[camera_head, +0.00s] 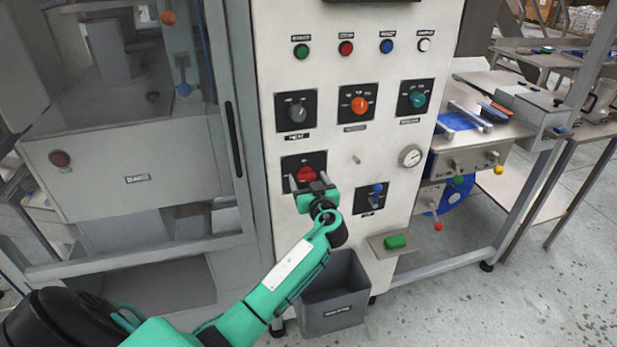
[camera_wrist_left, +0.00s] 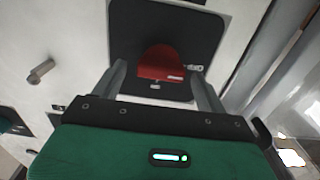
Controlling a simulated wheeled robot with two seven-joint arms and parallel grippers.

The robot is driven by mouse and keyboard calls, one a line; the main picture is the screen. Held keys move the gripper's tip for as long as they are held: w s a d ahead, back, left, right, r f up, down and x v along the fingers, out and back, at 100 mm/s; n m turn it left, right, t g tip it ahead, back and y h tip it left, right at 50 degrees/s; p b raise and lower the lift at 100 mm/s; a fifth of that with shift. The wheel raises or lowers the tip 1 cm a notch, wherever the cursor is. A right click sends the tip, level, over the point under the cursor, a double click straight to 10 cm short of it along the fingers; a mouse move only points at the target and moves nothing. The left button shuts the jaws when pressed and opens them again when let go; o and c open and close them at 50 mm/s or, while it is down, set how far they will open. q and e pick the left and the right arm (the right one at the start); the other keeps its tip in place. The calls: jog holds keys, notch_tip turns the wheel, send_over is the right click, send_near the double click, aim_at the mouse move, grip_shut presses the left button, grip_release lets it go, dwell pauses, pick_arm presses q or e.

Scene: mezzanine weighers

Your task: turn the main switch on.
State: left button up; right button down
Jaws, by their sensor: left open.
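The main switch is a red rotary knob (camera_head: 306,174) on a black square plate (camera_head: 290,161), at the left of the white panel below the grey knob. In the left wrist view the red knob (camera_wrist_left: 160,64) sits between the two fingers, on its black plate (camera_wrist_left: 200,30). My left gripper (camera_head: 305,182) is open in front of the knob, with one finger on either side; it also shows in the left wrist view (camera_wrist_left: 160,80). I cannot tell whether the fingers touch the knob. My right gripper is not in view.
The panel (camera_head: 270,100) also carries a grey knob (camera_head: 297,111), an orange knob (camera_head: 360,105), a teal knob (camera_head: 417,99), a blue-tipped toggle (camera_head: 377,189) and a gauge (camera_head: 411,156). A grey bin (camera_head: 335,295) stands below. A glazed door (camera_head: 225,60) is at the left.

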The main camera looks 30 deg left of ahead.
pick_arm(q)
jog(key=shift+w+a, duration=0.25)
jog(key=c, duration=1)
